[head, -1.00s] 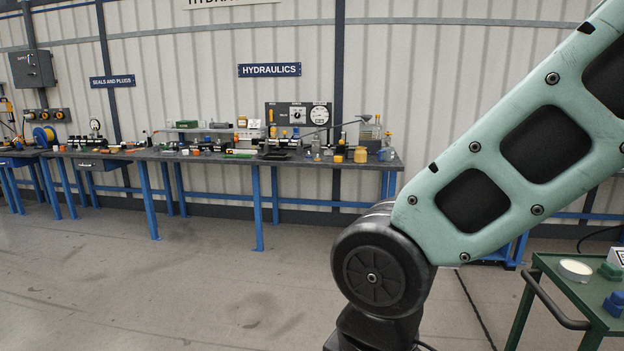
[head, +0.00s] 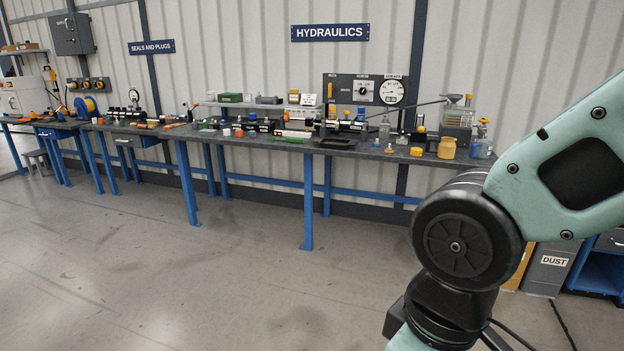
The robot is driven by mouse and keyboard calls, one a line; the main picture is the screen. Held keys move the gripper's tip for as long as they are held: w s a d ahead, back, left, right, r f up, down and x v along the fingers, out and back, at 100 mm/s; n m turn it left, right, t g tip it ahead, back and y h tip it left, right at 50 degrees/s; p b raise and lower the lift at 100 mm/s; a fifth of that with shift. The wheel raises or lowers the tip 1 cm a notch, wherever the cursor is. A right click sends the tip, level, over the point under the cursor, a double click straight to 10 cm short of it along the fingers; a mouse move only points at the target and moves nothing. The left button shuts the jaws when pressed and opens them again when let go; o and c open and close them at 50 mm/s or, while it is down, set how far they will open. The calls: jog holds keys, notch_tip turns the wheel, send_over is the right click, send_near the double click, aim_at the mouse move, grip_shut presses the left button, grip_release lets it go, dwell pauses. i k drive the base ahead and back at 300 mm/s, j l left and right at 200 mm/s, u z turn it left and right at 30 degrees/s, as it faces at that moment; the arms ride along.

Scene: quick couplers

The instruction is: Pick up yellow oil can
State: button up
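A yellow, can-like container (head: 447,147) stands at the right end of the long hydraulics workbench. It is small in the picture, and I cannot tell for sure whether it is the oil can. A smaller yellow item (head: 416,151) lies to its left near the bench's front edge. My gripper is out of view; only links of my arm show at the right.
The long dark-topped workbench (head: 262,145) on blue legs runs along the wall, crowded with small parts. A gauge panel (head: 365,91) stands behind its right part. A dark tray (head: 338,143) sits near its front edge. The floor (head: 200,275) before it is clear.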

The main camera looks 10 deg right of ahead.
aim_at(447, 147)
jog(key=i+z, duration=0.1)
jog(key=i, duration=0.55)
jog(key=i+j+z, duration=0.1)
jog(key=i, duration=0.5)
jog(key=i+j+z, duration=0.15)
jog(key=i, duration=0.5)
jog(key=i+j+z, duration=0.2)
jog(key=i+z, duration=0.25)
jog(key=i+j+z, duration=0.3)
jog(key=z, duration=0.15)
jog(key=i+j+z, duration=0.3)
jog(key=j+z, duration=0.15)
jog(key=i+j+z, duration=0.2)
jog(key=j+z, duration=0.25)
jog(key=i+j+z, duration=0.2)
jog(key=j, duration=0.35)
jog(key=j+z, duration=0.25)
jog(key=j, duration=0.3)
